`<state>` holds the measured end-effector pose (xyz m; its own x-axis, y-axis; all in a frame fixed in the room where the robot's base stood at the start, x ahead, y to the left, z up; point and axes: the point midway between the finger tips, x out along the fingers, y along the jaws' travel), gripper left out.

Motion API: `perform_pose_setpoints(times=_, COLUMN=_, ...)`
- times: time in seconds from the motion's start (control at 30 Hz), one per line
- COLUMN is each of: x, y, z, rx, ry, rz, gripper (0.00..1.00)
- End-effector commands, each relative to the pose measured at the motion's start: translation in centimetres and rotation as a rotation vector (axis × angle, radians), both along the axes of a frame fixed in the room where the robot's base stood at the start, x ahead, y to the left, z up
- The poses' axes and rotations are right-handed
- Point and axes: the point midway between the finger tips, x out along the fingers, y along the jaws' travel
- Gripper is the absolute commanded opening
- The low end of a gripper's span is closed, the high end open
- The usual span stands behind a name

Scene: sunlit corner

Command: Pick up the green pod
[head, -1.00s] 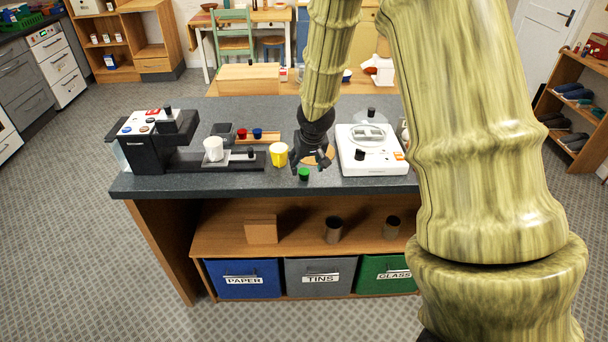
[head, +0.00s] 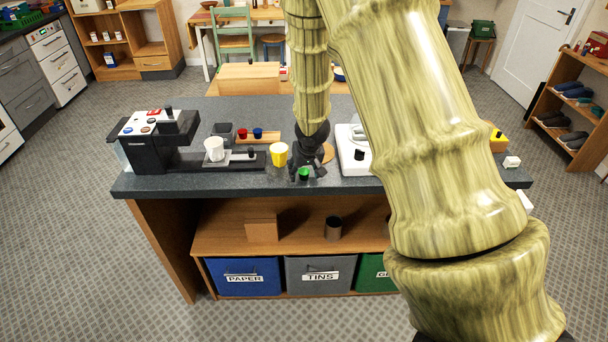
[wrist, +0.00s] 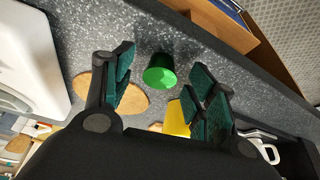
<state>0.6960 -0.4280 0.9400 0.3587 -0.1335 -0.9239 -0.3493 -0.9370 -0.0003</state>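The green pod (wrist: 160,74) is a small green cup shape on the dark speckled counter (wrist: 200,62). In the head view the pod (head: 304,174) is near the counter's front edge, partly covered by my gripper (head: 306,170). In the wrist view my gripper (wrist: 164,70) is open, with one finger pad on each side of the pod. Gaps show between the pod and both pads, so it is not held.
A yellow cup (head: 279,154) stands close on the left of my gripper. A white appliance (head: 352,158) is close on the right. A round wooden board (head: 328,152) lies behind. A black coffee machine (head: 150,150) with a white cup (head: 214,149) is farther left.

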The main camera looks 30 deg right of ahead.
Motion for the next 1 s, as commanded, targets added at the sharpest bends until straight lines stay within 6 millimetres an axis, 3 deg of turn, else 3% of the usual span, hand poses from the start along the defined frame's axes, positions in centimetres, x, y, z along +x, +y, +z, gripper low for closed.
perform_pose_setpoints(times=0.03, x=0.0, y=0.0, z=0.0, rx=0.0, ry=0.0, rz=0.0, gripper=0.47)
perform_pose_setpoints(times=0.23, x=0.0, y=0.0, z=0.0, rx=0.0, ry=0.0, rz=0.0, gripper=0.23)
perform_pose_setpoints(times=0.67, x=0.0, y=0.0, z=0.1, rx=0.0, ry=0.0, rz=0.0, gripper=0.23)
perform_pose_setpoints(times=1.0, x=0.0, y=0.0, z=2.3, rx=0.002, ry=-0.002, rz=-0.002, gripper=0.23)
